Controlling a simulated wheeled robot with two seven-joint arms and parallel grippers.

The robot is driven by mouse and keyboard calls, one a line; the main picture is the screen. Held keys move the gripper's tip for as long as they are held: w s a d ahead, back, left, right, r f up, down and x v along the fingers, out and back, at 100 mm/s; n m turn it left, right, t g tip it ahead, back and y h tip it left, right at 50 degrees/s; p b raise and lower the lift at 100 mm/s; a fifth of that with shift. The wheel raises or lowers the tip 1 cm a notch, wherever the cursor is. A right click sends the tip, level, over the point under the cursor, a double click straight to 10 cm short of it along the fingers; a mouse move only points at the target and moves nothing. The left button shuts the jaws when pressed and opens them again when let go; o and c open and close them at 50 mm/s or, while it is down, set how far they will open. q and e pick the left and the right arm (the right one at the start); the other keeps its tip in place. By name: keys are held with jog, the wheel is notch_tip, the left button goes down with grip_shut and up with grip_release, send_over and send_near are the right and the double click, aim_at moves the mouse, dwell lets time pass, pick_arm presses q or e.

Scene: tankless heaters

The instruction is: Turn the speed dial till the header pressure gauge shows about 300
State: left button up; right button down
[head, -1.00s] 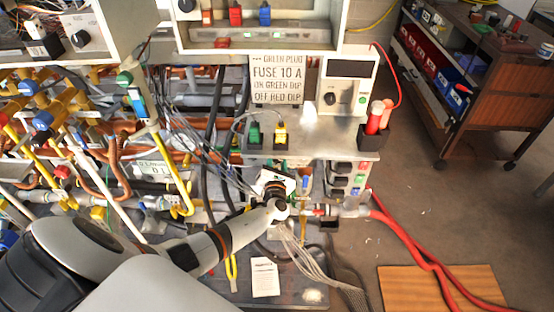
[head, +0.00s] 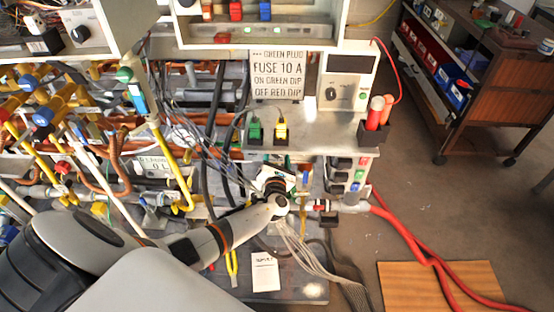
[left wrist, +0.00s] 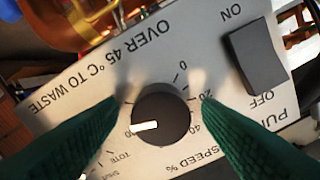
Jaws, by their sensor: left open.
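The speed dial (left wrist: 165,112) is a round black knob with a white pointer mark, on a pale panel lettered "SPEED %" in the left wrist view. Its pointer is toward the lower left of the picture, away from the printed 0, 20 and 40. My left gripper (left wrist: 158,102) is open, with one dark green finger on each side of the knob; I cannot tell whether they touch it. In the head view my left gripper (head: 276,184) is below the shelf edge, its fingertips hidden. I cannot make out the header pressure gauge. My right gripper is not in view.
A black rocker switch (left wrist: 257,58) marked ON and OFF sits beside the dial. Pipes and valves (head: 60,110) crowd the left. A metal shelf (head: 315,130) overhangs my gripper. Loose wires (head: 310,260) hang below. Red hoses (head: 410,240) run right, where floor is open.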

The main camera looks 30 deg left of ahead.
pick_arm(q)
jog(key=v, duration=1.2)
jog(key=shift+s, duration=0.1)
jog(key=s+f+n+g+h, duration=0.2)
jog(key=s+f+n+g, duration=0.45)
jog(key=f, duration=0.65)
jog(key=s+f+n+g+h, duration=0.3)
jog(key=s+f+n, duration=0.4)
jog(key=s+f, duration=0.5)
jog(key=s+d+f+n+g+h, duration=0.1)
jog(key=s+d+f+n, duration=0.1)
jog(key=s+f+n, duration=0.2)
jog(key=s+d+f+n+g+h, duration=0.2)
jog(key=s+f+n, duration=0.3)
jog(key=s+n, duration=0.4)
jog(key=s+d+f+n+g+h, duration=0.1)
jog(key=s+d+f+n, duration=0.2)
jog(key=s+n, duration=0.3)
jog(key=s+f, duration=0.1)
jog(key=s, duration=0.4)
jog(key=shift+s+d+f+g+h, duration=0.2)
jog(key=shift+d+f+g+h, duration=0.1)
jog(key=shift+d+f+g, duration=0.1)
jog(key=shift+n, duration=0.25)
